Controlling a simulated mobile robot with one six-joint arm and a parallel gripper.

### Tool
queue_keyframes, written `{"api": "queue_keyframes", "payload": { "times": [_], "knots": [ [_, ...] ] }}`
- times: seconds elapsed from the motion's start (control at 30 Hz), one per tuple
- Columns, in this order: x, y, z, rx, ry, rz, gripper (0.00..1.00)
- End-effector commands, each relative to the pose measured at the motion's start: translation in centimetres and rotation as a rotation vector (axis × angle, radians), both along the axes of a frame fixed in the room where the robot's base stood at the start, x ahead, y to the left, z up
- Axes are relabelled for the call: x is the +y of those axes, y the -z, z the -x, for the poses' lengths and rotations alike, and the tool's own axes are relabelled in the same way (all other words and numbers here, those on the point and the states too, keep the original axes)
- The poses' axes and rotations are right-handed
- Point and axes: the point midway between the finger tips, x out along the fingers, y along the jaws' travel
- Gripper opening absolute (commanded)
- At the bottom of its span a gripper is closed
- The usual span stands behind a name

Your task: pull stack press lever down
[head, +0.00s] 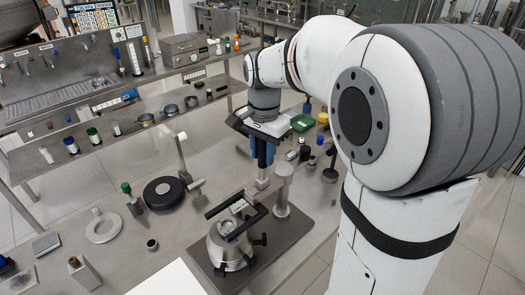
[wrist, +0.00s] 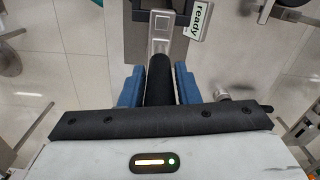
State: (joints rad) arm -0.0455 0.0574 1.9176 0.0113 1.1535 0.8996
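The stack press stands on a dark base plate (head: 300,232) in the lower middle of the head view, with a round metal body (head: 228,250) and a black clamp frame on top. Its lever stands upright behind it: a grey metal arm (head: 262,181) with a black grip. My gripper (head: 262,150) is above the press, pointing down, with its blue fingers around the black grip. In the wrist view the black grip (wrist: 160,80) runs between both blue fingers (wrist: 160,88), with no clear gap on either side. The metal lever part (wrist: 161,35) shows beyond it.
A "ready" sign (wrist: 198,20) is beside the lever. A metal post (head: 282,190) stands close right of the lever. Left are a black disc (head: 164,192), a white ring (head: 103,228) and a green-topped tool (head: 129,192). Bottles and a green box (head: 302,123) are behind.

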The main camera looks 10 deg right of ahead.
Motion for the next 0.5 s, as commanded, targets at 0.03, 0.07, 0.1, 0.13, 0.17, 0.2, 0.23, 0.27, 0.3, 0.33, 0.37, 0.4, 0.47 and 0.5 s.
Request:
{"api": "queue_keyframes", "payload": {
  "times": [0.03,0.07,0.1,0.13,0.17,0.2,0.23,0.27,0.3,0.33,0.37,0.4,0.47,0.5],
  "knots": [
    [0.00,-0.02,0.00,0.000,0.000,0.000,0.25],
    [0.01,-0.02,0.00,0.000,0.000,0.000,0.22],
    [0.01,-0.02,0.00,0.000,0.000,0.000,0.19],
    [0.01,-0.02,0.00,0.000,0.000,0.000,0.16],
    [0.01,-0.02,0.00,0.000,0.000,0.000,0.14],
    [0.09,-0.02,0.00,0.000,-0.001,0.000,0.11],
    [0.10,-0.03,0.01,0.000,-0.001,0.000,0.08],
    [0.11,-0.03,0.01,0.000,-0.002,0.000,0.06],
    [0.11,-0.03,0.01,0.000,-0.002,0.000,0.03],
    [0.11,-0.03,0.01,0.000,-0.002,0.000,0.00],
    [0.11,-0.03,0.01,0.000,-0.002,0.000,0.00],
    [0.12,-0.03,0.00,0.000,-0.002,0.000,0.00],
    [0.12,-0.04,0.00,-0.001,-0.002,-0.001,0.00],
    [0.13,-0.04,0.01,-0.001,-0.002,-0.001,0.00]
  ]
}}
